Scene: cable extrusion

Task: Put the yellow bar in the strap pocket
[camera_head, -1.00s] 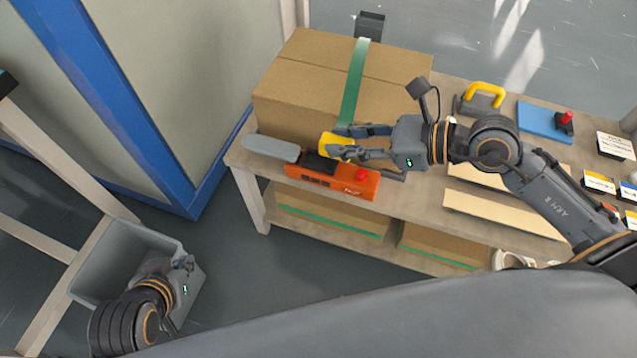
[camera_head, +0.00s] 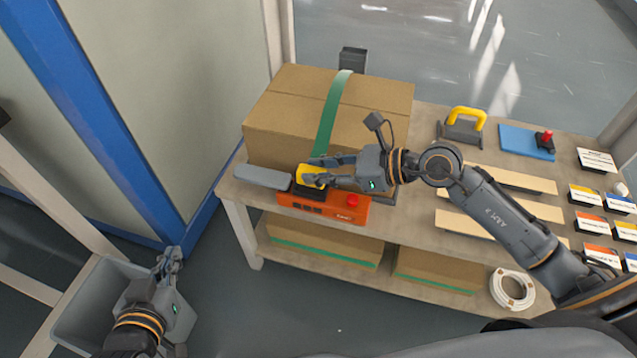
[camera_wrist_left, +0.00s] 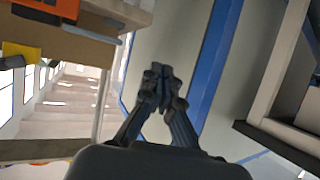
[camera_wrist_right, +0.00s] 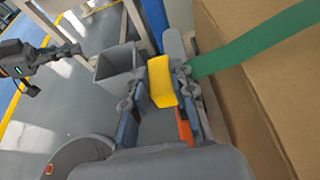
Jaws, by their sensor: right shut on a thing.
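The yellow bar (camera_head: 308,175) is held in my right gripper (camera_head: 322,172), above the dark left-middle part of the orange device (camera_head: 325,206). In the right wrist view the bar (camera_wrist_right: 161,82) stands between the two fingers. I cannot tell whether the bar touches the device. A green strap (camera_head: 331,113) runs over a large cardboard box (camera_head: 290,110) just behind the gripper. I cannot make out a strap pocket clearly. My left gripper (camera_head: 171,262) is empty beside the table at lower left. Its fingertips meet in the left wrist view (camera_wrist_left: 163,82).
The table (camera_head: 400,225) has a grey paddle-shaped piece (camera_head: 262,177) at its left end. A yellow-handled tool (camera_head: 463,125), a blue plate (camera_head: 525,142) and several labelled boxes lie to the right. A grey bin (camera_head: 75,310) is by my left arm.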

